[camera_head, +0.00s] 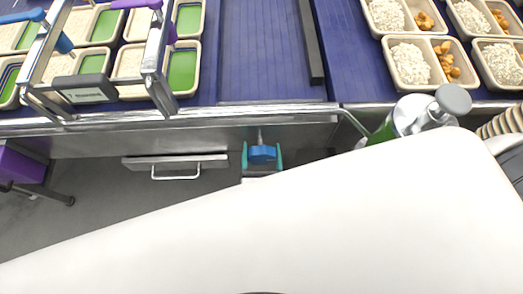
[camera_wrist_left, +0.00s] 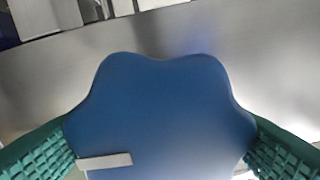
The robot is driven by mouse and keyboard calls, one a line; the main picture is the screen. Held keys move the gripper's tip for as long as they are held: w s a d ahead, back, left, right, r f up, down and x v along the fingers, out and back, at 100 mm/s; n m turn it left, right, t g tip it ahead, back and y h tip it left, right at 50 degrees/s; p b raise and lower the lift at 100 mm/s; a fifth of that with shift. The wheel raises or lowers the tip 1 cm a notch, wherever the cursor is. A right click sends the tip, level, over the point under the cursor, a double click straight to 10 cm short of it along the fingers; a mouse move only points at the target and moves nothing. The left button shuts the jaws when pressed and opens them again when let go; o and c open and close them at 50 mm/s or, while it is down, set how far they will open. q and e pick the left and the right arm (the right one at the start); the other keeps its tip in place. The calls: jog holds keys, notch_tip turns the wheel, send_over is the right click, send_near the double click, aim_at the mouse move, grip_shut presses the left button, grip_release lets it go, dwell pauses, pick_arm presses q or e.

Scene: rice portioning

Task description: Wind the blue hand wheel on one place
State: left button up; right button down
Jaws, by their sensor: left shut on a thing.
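The blue hand wheel (camera_head: 262,154) sits on a metal shaft below the front edge of the metal counter. My left gripper (camera_head: 262,160) has its green fingers on either side of the wheel and is shut on it. In the left wrist view the lobed blue wheel (camera_wrist_left: 160,115) fills the middle, with a pale bar mark at its lower left. The ridged green fingers (camera_wrist_left: 160,150) press its left and right sides. My right gripper is not in view.
Trays with rice and orange pieces (camera_head: 411,63) stand on the blue belt at the right. Trays with green compartments (camera_head: 184,70) lie under a metal frame at the left. A dispenser bottle (camera_head: 415,113) stands at the right. A drawer with a handle (camera_head: 176,163) is left of the wheel.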

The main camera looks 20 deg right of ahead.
pick_arm(q)
jog(key=o, duration=1)
jog(key=shift+f, duration=0.1)
jog(key=b+v, duration=0.2)
jog(key=v, duration=1)
